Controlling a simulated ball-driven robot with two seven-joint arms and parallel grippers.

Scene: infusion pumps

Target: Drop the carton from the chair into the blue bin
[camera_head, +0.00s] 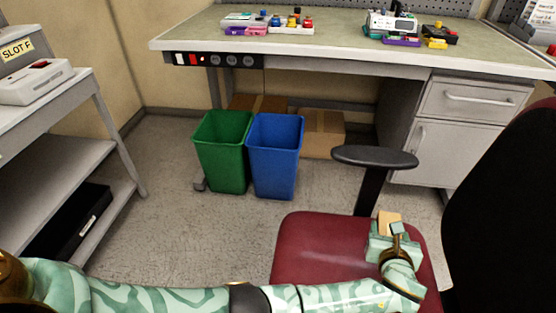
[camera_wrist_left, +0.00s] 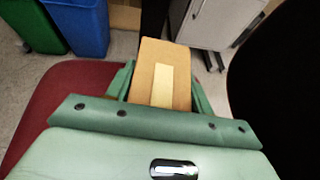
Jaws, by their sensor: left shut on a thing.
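A small brown carton (camera_wrist_left: 161,75) with a pale strip lies between the fingers of my left gripper (camera_wrist_left: 160,90) in the left wrist view. In the head view the carton (camera_head: 389,218) shows just beyond my left gripper (camera_head: 391,230), over the right part of the red chair seat (camera_head: 318,245). The gripper is shut on the carton. I cannot tell whether the carton still touches the seat. The blue bin (camera_head: 274,155) stands on the floor beyond the chair and to the left, open at the top. My right gripper is not in view.
A green bin (camera_head: 222,152) stands against the blue bin's left side. The chair's black armrest (camera_head: 374,157) rises between the seat and the workbench (camera_head: 340,50). The black chair back (camera_head: 505,205) is at right. A cardboard box (camera_head: 323,133) sits under the bench.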

